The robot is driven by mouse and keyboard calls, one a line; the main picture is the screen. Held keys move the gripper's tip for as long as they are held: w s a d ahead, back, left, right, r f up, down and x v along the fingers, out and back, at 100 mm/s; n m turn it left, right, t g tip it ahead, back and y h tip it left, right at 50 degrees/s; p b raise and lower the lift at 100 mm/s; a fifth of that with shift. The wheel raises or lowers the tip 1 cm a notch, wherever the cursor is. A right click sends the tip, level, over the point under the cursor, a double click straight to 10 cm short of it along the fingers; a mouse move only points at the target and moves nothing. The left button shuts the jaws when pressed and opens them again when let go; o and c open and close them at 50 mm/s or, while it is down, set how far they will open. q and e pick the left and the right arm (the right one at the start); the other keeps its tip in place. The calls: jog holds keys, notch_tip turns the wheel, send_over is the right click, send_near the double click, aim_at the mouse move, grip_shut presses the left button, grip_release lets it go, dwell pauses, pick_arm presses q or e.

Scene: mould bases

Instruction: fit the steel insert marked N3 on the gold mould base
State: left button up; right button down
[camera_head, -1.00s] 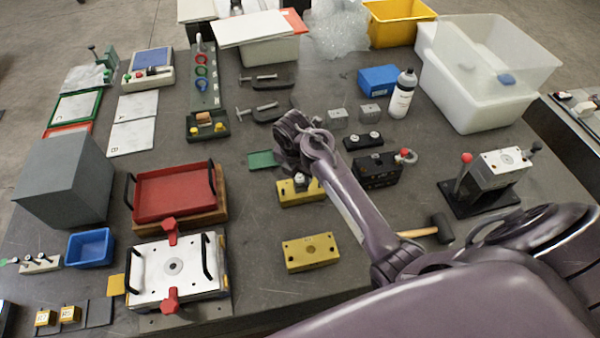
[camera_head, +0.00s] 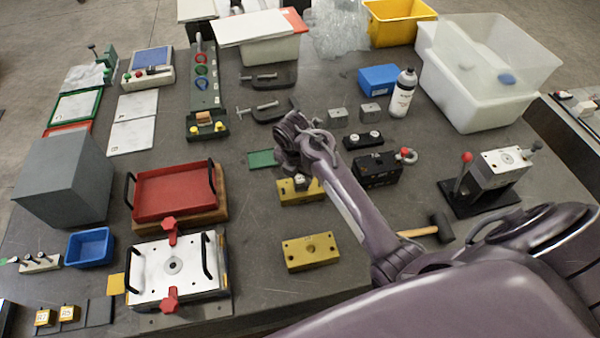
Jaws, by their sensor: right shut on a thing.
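A gold mould base (camera_head: 291,197) lies at the middle of the table, partly hidden by my right arm. My right gripper (camera_head: 298,174) is over it, shut on a small steel insert (camera_head: 300,183). The insert is at the top of this base; I cannot tell whether it is fully seated, and its mark is not readable. A second gold base (camera_head: 310,252) with a round hole lies nearer the front, empty. Two other steel blocks (camera_head: 338,117) (camera_head: 370,112) stand farther back. My left gripper is not in view.
A green plate (camera_head: 262,158) lies left of the gripper. A black fixture (camera_head: 377,170) and a hammer (camera_head: 440,229) are to the right. A red tray (camera_head: 175,192) and a white-topped mould (camera_head: 150,270) stand left. Table around the front gold base is clear.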

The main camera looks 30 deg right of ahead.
aim_at(298, 181)
jog(key=shift+f, duration=0.8)
dwell(0.4)
jog(key=c, duration=0.8)
grip_release()
jog(key=shift+c, duration=0.2)
jog(key=r, duration=0.2)
jog(key=r+b, duration=0.1)
jog(key=r, duration=0.2)
jog(key=a+r+b, duration=0.1)
jog(key=r, duration=0.1)
jog(key=shift+s+r, duration=0.25)
jog(key=shift+r, duration=0.1)
